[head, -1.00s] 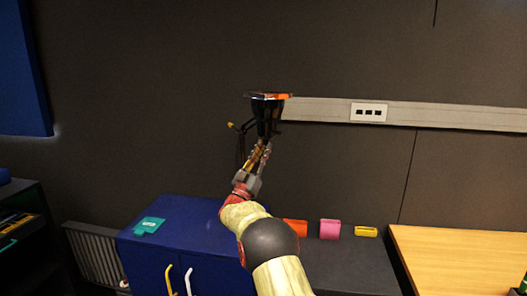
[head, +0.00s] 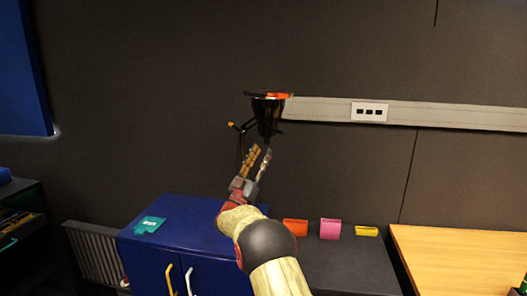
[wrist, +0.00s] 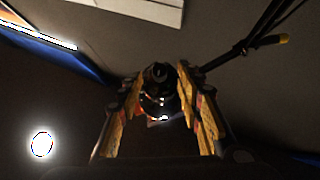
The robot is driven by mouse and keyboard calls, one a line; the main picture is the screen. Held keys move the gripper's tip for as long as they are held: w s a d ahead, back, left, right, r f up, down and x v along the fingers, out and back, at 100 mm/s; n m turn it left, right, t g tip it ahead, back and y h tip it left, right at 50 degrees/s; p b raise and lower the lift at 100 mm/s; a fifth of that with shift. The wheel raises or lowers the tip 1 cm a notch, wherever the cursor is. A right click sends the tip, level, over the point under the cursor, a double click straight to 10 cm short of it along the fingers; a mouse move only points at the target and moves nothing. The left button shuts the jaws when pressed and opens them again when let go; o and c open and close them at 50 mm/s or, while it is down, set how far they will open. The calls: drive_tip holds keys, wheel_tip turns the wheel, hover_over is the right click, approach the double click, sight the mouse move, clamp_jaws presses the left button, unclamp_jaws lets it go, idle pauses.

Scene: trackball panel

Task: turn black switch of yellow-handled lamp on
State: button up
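A black lamp (head: 266,113) with an orange-lit, upturned shade hangs in front of the dark wall, on a thin black arm. Its small yellow handle (head: 231,125) sticks out to the left; in the wrist view the yellow handle tip (wrist: 283,38) is at the upper right. My gripper (head: 263,150) is just below the lamp, with its fingers apart. In the wrist view my gripper (wrist: 160,77) has a finger on each side of the lamp's black rear end (wrist: 158,88). Contact between fingers and lamp cannot be told. The black switch is not clearly distinguishable.
A blue cabinet (head: 185,225) stands below, with a teal item (head: 150,225) on top. Orange (head: 295,228), pink (head: 330,229) and yellow (head: 366,231) items sit on the dark counter to the right. A wall rail with sockets (head: 369,112) runs right of the lamp.

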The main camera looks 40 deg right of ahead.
drive_tip(key=v, duration=0.9)
drive_tip(key=shift+f, duration=0.15)
drive_tip(key=shift+a, duration=0.1)
